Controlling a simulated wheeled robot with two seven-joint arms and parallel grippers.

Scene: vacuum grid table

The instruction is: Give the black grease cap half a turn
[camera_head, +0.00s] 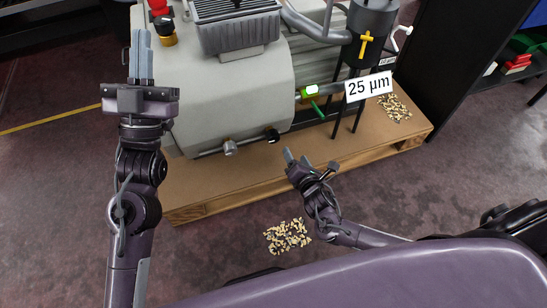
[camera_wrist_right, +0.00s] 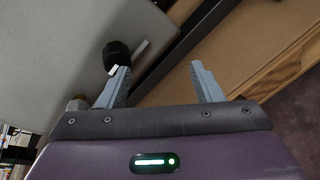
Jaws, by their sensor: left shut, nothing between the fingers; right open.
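The black grease cap (camera_head: 272,135) sits low on the front of the grey vacuum pump (camera_head: 245,95), right of a metal fitting (camera_head: 229,147). In the right wrist view the cap (camera_wrist_right: 117,55) shows dark and faceted, with a white mark at its lower edge. My right gripper (camera_head: 297,158) is open and empty, just below and right of the cap. In its wrist view the gripper (camera_wrist_right: 160,78) has the cap by the tip of its left finger, not between the fingers; contact cannot be told. My left gripper (camera_head: 141,50) is shut and empty, pointing up left of the pump.
The pump stands on a wooden pallet (camera_head: 210,190). A sign reading 25 µm (camera_head: 368,87) and a green-handled valve (camera_head: 317,108) are right of the cap. Chips lie on the floor (camera_head: 287,236) and pallet (camera_head: 394,107). A dark cabinet (camera_head: 455,60) stands at right.

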